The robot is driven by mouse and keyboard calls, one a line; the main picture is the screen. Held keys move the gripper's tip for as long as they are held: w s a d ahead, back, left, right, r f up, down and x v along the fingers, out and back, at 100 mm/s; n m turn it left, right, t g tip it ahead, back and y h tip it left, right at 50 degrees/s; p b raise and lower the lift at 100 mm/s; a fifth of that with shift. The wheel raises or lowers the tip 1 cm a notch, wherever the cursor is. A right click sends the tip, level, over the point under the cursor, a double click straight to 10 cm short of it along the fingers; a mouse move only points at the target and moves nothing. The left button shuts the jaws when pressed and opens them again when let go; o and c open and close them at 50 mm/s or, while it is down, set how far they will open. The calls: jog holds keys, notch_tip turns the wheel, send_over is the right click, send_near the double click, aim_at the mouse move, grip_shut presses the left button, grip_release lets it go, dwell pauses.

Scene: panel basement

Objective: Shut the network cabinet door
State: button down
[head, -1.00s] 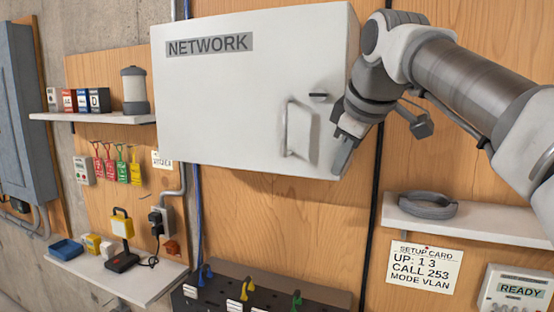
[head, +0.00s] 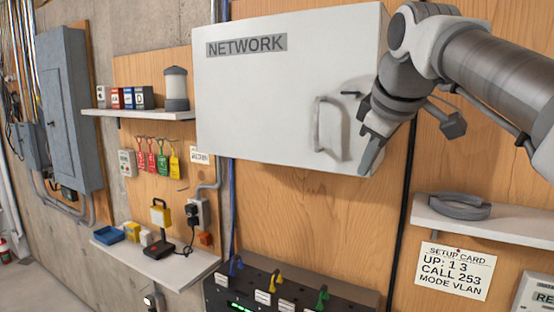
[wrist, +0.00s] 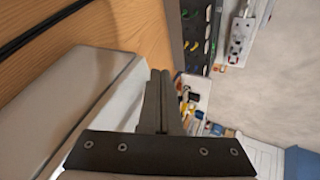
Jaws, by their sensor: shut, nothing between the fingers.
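The white network cabinet (head: 285,85) hangs on the wooden panel, its front door facing me with a NETWORK label. The door has an upright bar handle (head: 318,128) and a small dark latch (head: 351,93) at its right side. I see no open interior; whether a narrow gap is left at the door's edge I cannot tell. My gripper (head: 370,160) is shut and empty at the door's lower right edge, right of the handle. In the wrist view the fingers (wrist: 160,80) are together beside the white cabinet (wrist: 75,100); contact is unclear.
A black cable (head: 408,190) runs down the panel right of the cabinet. A shelf with a grey ring (head: 452,207) is at the right, above a setup card (head: 457,271). A dark panel with coloured levers (head: 285,290) is below. Left shelves hold a lantern (head: 176,88) and small boxes.

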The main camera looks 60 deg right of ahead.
jog(key=a+v, duration=0.1)
jog(key=v, duration=0.9)
jog(key=w+a+f+n+t+y+b, duration=0.2)
jog(key=w+a+f+y+b, duration=0.15)
jog(key=w+a+f, duration=1.35)
jog(key=a+f+g+y+b, duration=0.1)
jog(key=a+f+y, duration=0.1)
jog(key=a+f, duration=1.4)
notch_tip(320, 180, down, 3)
jog(key=shift+w+a+f+m, duration=0.1)
jog(key=shift+w+a+m, duration=0.2)
jog(key=shift+a, duration=0.1)
